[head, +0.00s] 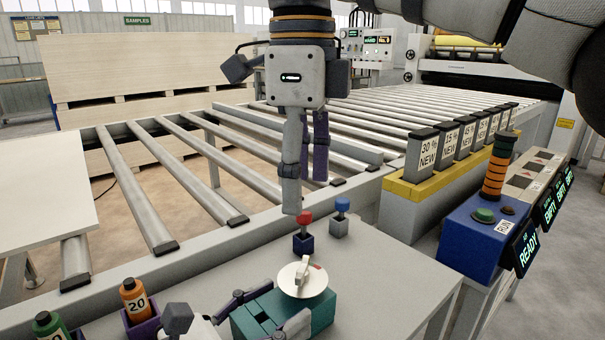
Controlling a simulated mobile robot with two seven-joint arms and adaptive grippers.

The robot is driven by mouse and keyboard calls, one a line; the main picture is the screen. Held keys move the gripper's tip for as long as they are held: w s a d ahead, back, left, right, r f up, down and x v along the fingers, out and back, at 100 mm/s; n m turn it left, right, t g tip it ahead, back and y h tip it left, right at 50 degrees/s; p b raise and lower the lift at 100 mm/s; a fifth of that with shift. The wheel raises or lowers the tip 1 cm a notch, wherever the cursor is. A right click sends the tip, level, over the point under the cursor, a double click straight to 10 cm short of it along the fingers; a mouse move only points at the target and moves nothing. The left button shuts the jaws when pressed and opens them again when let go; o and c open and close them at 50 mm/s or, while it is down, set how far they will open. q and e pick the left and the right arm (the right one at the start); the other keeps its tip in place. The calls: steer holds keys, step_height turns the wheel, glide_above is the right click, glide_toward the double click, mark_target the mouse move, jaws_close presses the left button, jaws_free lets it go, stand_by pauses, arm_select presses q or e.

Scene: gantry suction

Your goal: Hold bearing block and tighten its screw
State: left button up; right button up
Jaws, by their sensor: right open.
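A teal block (255,318) stands on the grey table at the bottom centre. A round white dial (302,277) with a raised pointer sits on its top. I take the teal block for the bearing block; no separate screw can be made out. My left gripper (258,312) has its dark fingers at the block's left and near sides. Whether they press on it cannot be told. My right gripper (306,180) points down above the table's far edge, open, beyond the block and clear of the dial. A grey vertical rod shows beside its dark finger.
Small holders with a red-topped piece (304,220) and a blue-topped piece (341,206) stand behind the dial. Orange (136,301) and green (50,327) bottles stand at the lower left. A roller conveyor (150,203) lies behind; a blue control box (476,240) stands right.

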arm_select(q)
steer(key=shift+o, duration=1)
